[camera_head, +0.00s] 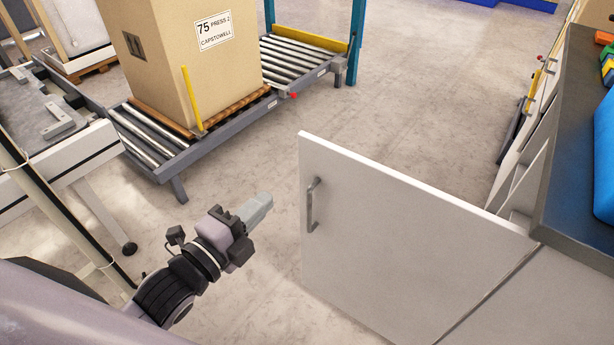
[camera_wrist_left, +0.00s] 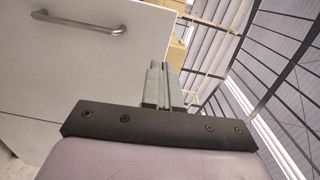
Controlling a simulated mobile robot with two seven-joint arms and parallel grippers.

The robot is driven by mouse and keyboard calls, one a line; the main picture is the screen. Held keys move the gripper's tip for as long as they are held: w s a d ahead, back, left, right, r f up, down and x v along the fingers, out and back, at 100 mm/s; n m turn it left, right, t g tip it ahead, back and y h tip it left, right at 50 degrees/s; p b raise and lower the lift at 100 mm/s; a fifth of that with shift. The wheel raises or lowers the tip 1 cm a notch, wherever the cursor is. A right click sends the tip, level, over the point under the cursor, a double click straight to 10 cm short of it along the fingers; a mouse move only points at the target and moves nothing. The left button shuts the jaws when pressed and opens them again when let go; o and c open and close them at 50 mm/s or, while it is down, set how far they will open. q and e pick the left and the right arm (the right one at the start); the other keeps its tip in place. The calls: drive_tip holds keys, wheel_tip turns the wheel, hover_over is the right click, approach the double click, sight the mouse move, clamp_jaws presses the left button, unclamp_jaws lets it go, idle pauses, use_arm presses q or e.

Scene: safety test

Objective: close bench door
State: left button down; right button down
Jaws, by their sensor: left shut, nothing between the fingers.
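The white bench door (camera_head: 400,240) stands open, swung out from the bench, with a grey bar handle (camera_head: 313,203) near its free edge. In the left wrist view the door (camera_wrist_left: 70,80) fills the left side, with its handle (camera_wrist_left: 80,24) at the top left. My left gripper (camera_head: 266,202) is shut and empty. It is left of the door's free edge, apart from the handle. Its closed fingers also show in the left wrist view (camera_wrist_left: 163,85), near the door's edge. My right gripper is in neither view.
The bench (camera_head: 577,130) with a dark top stands at the right, with a blue item (camera_head: 604,160) on it. A roller conveyor (camera_head: 160,150) carries a large cardboard box (camera_head: 185,60) at the upper left. Bare floor (camera_head: 400,100) lies behind the door.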

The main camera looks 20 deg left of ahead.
use_arm(q)
drive_tip(key=b, duration=0.2)
approach(317, 150)
drive_tip(key=shift+m, duration=0.4)
drive_tip(key=x, duration=0.6)
drive_tip(key=shift+w+f, duration=0.2)
drive_tip(key=shift+w+d, duration=0.1)
drive_tip(key=shift+w, duration=0.05)
drive_tip(key=shift+w+r, duration=0.1)
